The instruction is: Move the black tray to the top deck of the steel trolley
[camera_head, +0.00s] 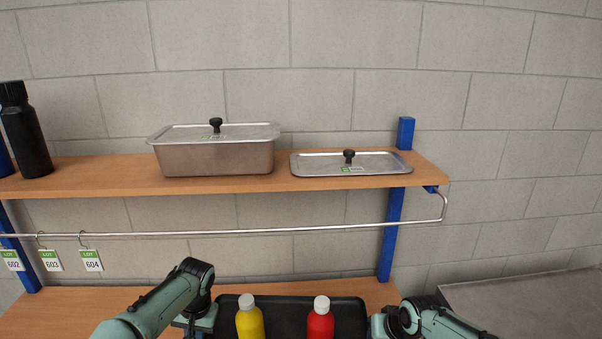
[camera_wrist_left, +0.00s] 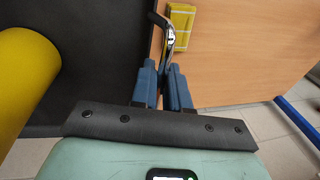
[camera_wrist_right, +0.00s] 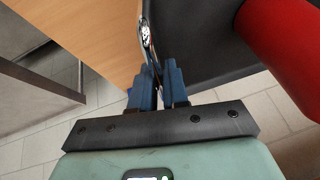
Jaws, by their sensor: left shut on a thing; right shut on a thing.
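The black tray (camera_head: 285,312) is low in the head view, in front of the wooden counter's back part. It carries a yellow bottle (camera_head: 249,318) and a red bottle (camera_head: 320,319), both upright with white caps. My left gripper (camera_wrist_left: 164,72) is shut on the metal handle (camera_wrist_left: 179,30) at the tray's left end. My right gripper (camera_wrist_right: 157,70) is shut on the handle (camera_wrist_right: 146,32) at its right end. The tray's near edge is out of the head view. A grey flat surface (camera_head: 530,305) at lower right looks like the steel trolley's top deck; its bare part is clear.
A wooden shelf (camera_head: 95,178) above the counter (camera_head: 60,312) holds a lidded steel pan (camera_head: 215,158), a flat steel lid (camera_head: 375,164) and a black bottle (camera_head: 27,140). Lot tags hang from the rail (camera_head: 290,231). A yellow block (camera_wrist_left: 182,22) lies on the wood beyond my left gripper.

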